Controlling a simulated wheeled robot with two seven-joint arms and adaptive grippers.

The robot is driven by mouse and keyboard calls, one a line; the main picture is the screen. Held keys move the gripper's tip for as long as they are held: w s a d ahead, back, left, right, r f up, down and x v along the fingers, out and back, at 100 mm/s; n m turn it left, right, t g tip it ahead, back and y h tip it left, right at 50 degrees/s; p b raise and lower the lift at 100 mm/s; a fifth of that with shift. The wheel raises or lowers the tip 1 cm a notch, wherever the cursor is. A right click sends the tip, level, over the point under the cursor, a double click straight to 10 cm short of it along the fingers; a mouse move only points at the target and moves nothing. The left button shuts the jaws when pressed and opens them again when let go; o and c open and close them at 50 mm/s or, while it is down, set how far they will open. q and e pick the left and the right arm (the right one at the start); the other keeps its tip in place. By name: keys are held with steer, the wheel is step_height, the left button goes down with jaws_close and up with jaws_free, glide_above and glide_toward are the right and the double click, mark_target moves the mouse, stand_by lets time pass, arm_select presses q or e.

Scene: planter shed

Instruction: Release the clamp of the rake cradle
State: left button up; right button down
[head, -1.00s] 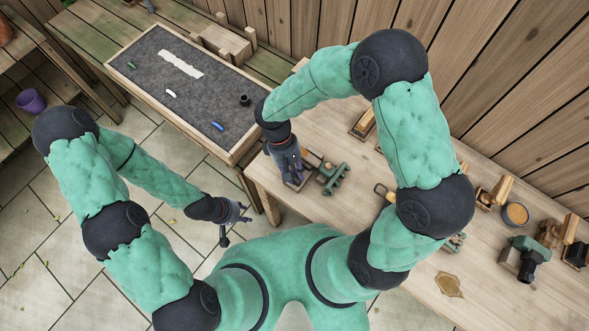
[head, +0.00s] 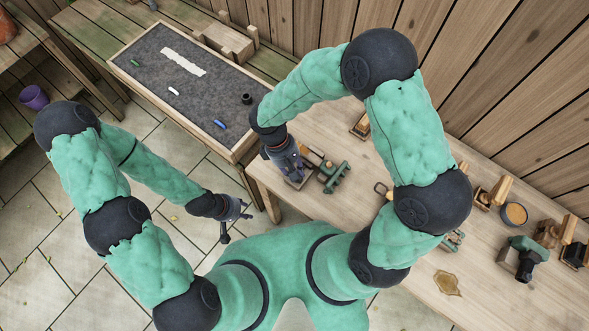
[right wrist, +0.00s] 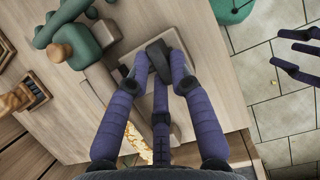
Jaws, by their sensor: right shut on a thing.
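My right gripper (head: 294,175) is low over the near left end of the workbench. In the right wrist view its purple fingers (right wrist: 160,66) are shut on a dark block-shaped part, apparently the clamp (right wrist: 157,52), above a flat beige plate (right wrist: 145,112). The fingers hide part of it. A green knobbed piece (head: 334,177) lies right beside this gripper, and also shows in the right wrist view (right wrist: 78,42); I cannot tell whether it belongs to the rake cradle. My left gripper (head: 232,215) hangs over the paved floor, its fingers spread and empty.
A grey-topped tray table (head: 187,90) with small coloured sticks stands left of the workbench. A plank wall runs behind.

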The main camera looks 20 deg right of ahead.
steer(key=c, duration=1.1)
jaws_free()
steer(key=shift+w+r, duration=0.1)
steer(key=v, duration=1.1)
steer(key=shift+r, duration=0.35)
steer(key=shift+w+a, duration=0.1)
steer(key=shift+a, duration=0.05)
